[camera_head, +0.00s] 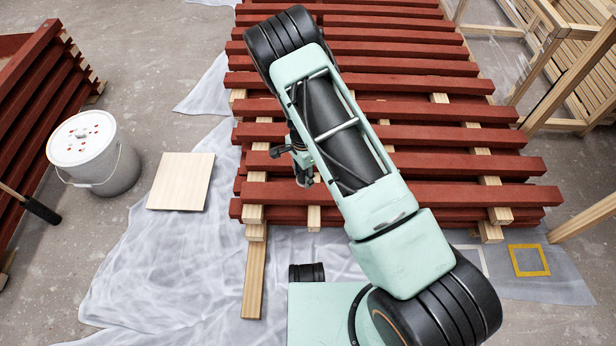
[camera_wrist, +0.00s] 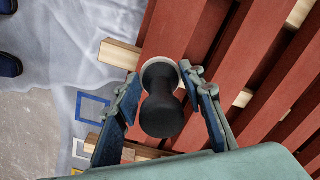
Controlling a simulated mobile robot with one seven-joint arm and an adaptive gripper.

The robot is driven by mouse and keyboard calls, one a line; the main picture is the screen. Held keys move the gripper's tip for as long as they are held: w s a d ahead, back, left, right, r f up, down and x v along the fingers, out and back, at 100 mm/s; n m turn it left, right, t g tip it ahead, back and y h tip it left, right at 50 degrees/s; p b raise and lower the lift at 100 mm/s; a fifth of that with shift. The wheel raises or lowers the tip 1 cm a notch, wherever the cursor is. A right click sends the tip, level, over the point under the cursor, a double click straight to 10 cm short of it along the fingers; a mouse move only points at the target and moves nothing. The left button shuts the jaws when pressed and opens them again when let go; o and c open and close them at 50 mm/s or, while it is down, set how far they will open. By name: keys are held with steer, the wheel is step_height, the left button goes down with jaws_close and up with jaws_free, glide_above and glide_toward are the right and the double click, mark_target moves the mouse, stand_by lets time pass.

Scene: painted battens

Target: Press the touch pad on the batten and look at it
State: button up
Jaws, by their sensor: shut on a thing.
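My gripper (camera_wrist: 160,80) is shut on a touch pad with a black rounded handle (camera_wrist: 162,113) in the wrist view. A pale rim shows at the pad's far end. The pad is over a red painted batten (camera_wrist: 167,38); I cannot tell whether it touches the paint, and its underside is hidden. In the head view my gripper (camera_head: 303,172) is at the left part of the stack of red battens (camera_head: 400,193), partly hidden by my arm. The battens lie on pale wooden bearers.
A white lidded bucket (camera_head: 112,166) with red marks and a pale board (camera_head: 182,182) are at left. Another red stack (camera_head: 28,75) stands beyond. Pale timber frames (camera_head: 575,75) are at right. Plastic sheeting (camera_head: 160,265) covers the floor, with a yellow square outline (camera_head: 514,262).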

mark_target(301, 191)
steer(key=shift+a+f, duration=0.1)
steer(key=shift+a, duration=0.35)
steer(key=shift+f+b, duration=1.95)
steer(key=shift+f, duration=1)
steer(key=shift+f+b, duration=0.55)
steer(key=shift+r, duration=0.15)
steer(key=shift+r+p, duration=2.35)
steer(key=shift+r, duration=1.05)
